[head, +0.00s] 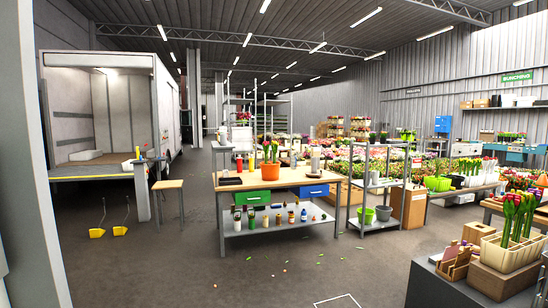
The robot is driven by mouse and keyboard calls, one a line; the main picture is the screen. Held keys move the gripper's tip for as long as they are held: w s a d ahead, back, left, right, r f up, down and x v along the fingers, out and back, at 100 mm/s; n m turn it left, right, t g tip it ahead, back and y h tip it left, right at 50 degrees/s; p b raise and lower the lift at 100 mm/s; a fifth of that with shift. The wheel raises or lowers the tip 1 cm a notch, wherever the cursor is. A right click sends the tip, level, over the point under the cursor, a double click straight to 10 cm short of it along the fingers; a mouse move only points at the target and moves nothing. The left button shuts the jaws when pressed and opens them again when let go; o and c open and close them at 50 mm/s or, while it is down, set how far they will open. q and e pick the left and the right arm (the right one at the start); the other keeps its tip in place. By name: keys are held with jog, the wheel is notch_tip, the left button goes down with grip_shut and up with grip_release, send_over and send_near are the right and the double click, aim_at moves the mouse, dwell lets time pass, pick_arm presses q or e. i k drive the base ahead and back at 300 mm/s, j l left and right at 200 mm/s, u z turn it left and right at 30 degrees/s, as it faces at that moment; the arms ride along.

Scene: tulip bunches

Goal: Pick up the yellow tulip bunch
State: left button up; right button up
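Tulip bunches stand upright in a cream crate (497,256) at the lower right. Their heads are mostly red and pink. A small yellow patch among the heads at the right (537,196) may be the yellow tulip bunch, but it is too small to be sure. The stems' lower ends are hidden by the crate wall. Neither of my grippers shows in the head view.
The crate rests on a brown box (500,281) on a dark counter (437,287). Grey floor lies open in front, with scattered leaf bits.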

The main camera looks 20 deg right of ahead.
aim_at(274, 149)
jog(key=i+l+z, duration=0.35)
jog(key=i, duration=0.6)
jog(key=i+z, duration=0.4)
jog(key=i, duration=0.55)
